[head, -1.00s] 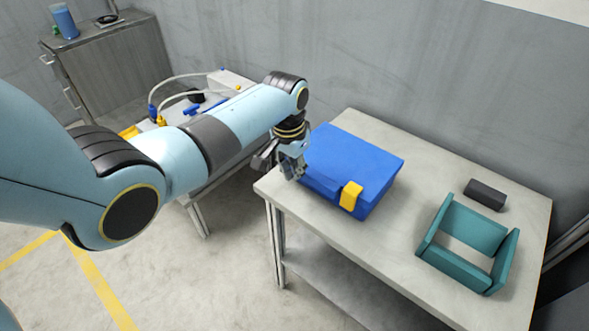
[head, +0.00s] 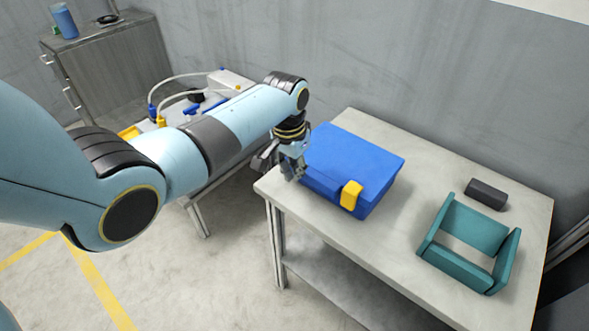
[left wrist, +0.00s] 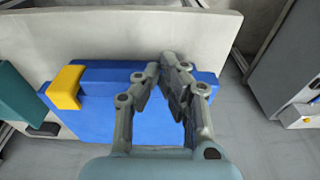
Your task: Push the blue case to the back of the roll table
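The blue case (head: 350,162) with a yellow latch (head: 351,195) lies flat on the left part of the pale roll table (head: 390,235). My left gripper (head: 292,172) points down beside the case's left front side, close to it or touching; I cannot tell which. In the left wrist view my left gripper's (left wrist: 160,65) fingertips are drawn together with nothing seen between them, in front of the blue case (left wrist: 90,118). The yellow latch (left wrist: 66,86) shows at its left end. My right gripper is not in view.
A teal open holder (head: 470,230) and a dark block (head: 486,194) stand on the table's right part. A grey wall (head: 440,80) rises behind the table. A side bench (head: 200,190) with hoses stands to the left, and a cabinet (head: 110,70) beyond it.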

